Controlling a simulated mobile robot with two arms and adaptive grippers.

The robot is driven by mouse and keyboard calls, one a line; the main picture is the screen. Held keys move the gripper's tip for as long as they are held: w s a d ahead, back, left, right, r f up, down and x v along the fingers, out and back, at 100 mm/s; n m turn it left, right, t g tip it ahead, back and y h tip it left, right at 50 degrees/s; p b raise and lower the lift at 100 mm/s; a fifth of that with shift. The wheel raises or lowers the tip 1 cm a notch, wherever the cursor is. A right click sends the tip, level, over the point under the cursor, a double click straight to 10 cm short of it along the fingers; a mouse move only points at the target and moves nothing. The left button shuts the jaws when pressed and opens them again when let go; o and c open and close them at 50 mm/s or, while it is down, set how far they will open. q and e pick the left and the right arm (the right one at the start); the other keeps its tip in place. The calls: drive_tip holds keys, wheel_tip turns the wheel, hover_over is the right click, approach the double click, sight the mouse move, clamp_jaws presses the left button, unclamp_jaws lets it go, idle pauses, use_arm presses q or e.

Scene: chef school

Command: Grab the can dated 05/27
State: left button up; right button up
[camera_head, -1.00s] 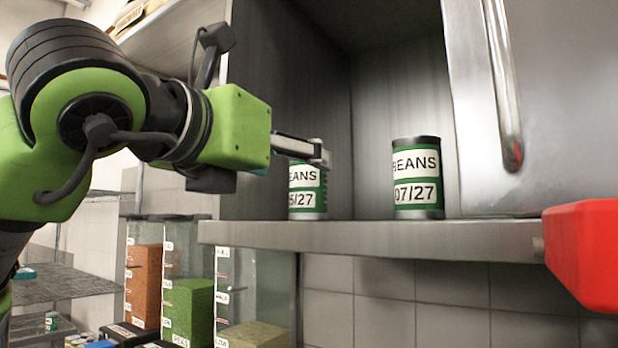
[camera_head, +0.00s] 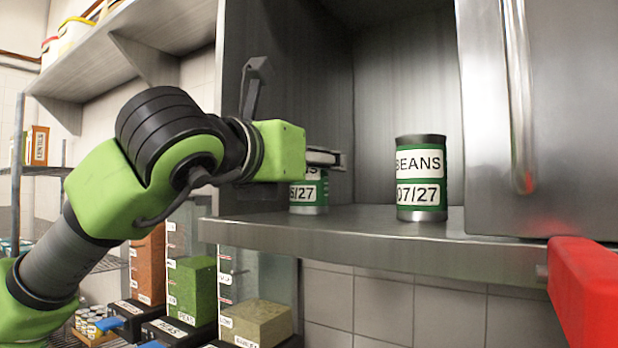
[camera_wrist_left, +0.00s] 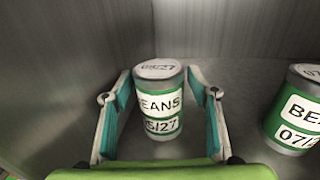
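The can dated 05/27 (camera_wrist_left: 158,118) is green and white, labelled BEANS, and stands upright on the cupboard shelf. In the head view, this can (camera_head: 308,195) is partly hidden behind my left gripper (camera_head: 325,158). In the left wrist view, the fingers of my left gripper (camera_wrist_left: 162,78) are open, one on each side of the can, with small gaps. A second BEANS can (camera_head: 421,178), dated 07/27, stands upright to its right; it also shows in the wrist view (camera_wrist_left: 296,108). A red block (camera_head: 588,290) at the lower right seems part of my right gripper; its fingers do not show clearly.
The shelf (camera_head: 380,236) has a front edge below the cans and free room between them. The cupboard's side wall is close left of the left gripper. A metal door with a handle (camera_head: 519,100) is on the right. Ingredient bins (camera_head: 190,292) stand below left.

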use_arm(q)
drive_tip(key=c, duration=1)
drive_tip(key=shift+r, duration=0.1)
